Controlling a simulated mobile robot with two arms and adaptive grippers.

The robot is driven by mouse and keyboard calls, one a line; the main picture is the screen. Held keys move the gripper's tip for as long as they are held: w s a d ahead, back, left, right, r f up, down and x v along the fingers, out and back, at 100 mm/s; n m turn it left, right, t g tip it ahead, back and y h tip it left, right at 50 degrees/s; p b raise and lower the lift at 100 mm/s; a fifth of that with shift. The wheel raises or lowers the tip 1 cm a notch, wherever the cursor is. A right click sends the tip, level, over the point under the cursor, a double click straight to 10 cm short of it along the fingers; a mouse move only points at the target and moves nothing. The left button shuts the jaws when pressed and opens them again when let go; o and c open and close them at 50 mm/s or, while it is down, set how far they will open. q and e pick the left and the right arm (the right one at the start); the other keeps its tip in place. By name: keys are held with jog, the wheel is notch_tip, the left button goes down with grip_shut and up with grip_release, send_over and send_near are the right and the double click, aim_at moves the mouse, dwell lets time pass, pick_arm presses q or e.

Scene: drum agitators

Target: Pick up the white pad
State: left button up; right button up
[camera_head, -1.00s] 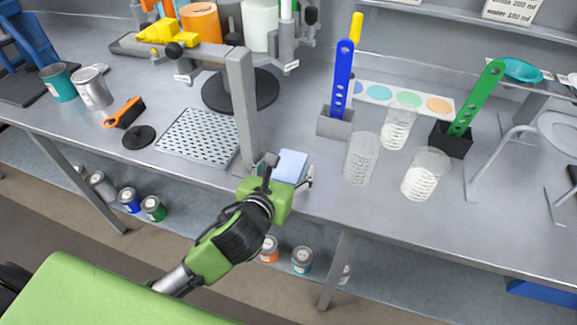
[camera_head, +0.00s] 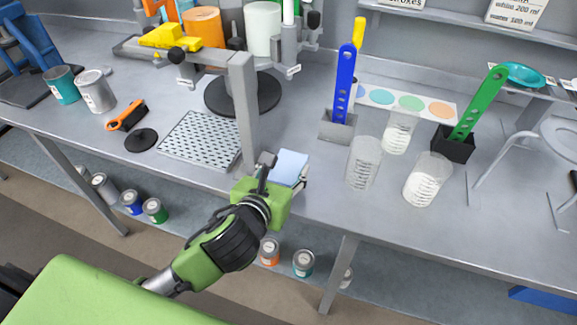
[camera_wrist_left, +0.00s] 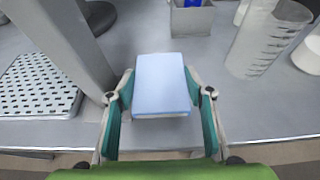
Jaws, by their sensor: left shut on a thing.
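The white pad, a pale bluish-white block, shows between the fingers of my left gripper in the head view (camera_head: 290,167) and in the left wrist view (camera_wrist_left: 161,84). My left gripper (camera_wrist_left: 161,108) is shut on the pad, with a teal-lined finger on each side of it. In the head view the left gripper (camera_head: 284,177) is at the bench's front edge, right of the grey post. Whether the pad is clear of the bench top is hard to tell. My right gripper is in neither view.
The grey post (camera_head: 243,110) stands close left of the gripper, beside a perforated plate (camera_head: 200,139). Clear beakers (camera_head: 363,163) and a holder with a blue strip (camera_head: 337,125) stand to the right. The bench's front middle is bare.

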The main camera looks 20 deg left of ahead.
pick_arm(q)
jog(key=s, duration=0.4)
jog(key=shift+s+a, duration=0.1)
jog(key=shift+s, duration=0.3)
jog(key=s+p, duration=0.4)
jog(key=s, duration=0.1)
jog(key=p, duration=0.1)
send_near(280, 182)
jog(key=shift+s+f, duration=1.6)
jog(key=shift+s, duration=0.2)
